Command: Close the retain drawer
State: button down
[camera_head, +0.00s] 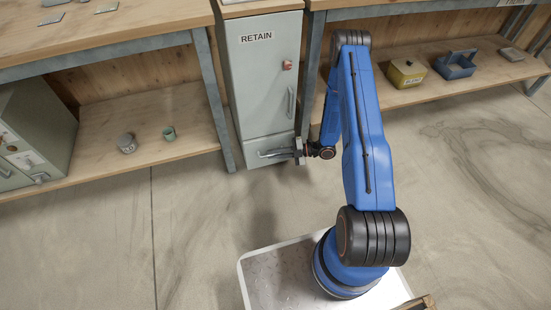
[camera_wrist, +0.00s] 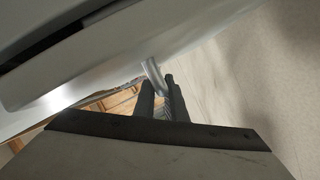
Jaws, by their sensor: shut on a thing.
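The grey cabinet labelled RETAIN (camera_head: 262,85) stands between two benches. Its retain drawer (camera_head: 252,143) is at the bottom, under a tall door, with a silver bar handle (camera_head: 272,153) across its front. My gripper (camera_head: 298,150) is at the right end of this handle. In the wrist view, the dark fingers of my gripper (camera_wrist: 160,98) are shut on the handle (camera_wrist: 153,72), beside the pale drawer front (camera_wrist: 130,60). A dark gap shows along the upper left there. How far the drawer stands out is hard to tell.
The cabinet door has a red knob (camera_head: 287,65) and a vertical handle (camera_head: 290,103). Bench legs stand close on both sides. A yellow box (camera_head: 407,74) and a blue tote (camera_head: 458,66) sit on the right shelf. The floor in front is clear.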

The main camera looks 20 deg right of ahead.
jog(key=shift+w, duration=0.95)
jog(key=c, duration=2.1)
grip_release()
jog(key=v, duration=1.7)
jog(key=shift+s+d+r, duration=0.1)
jog(key=shift+s+d, duration=0.05)
jog(key=shift+d, duration=0.05)
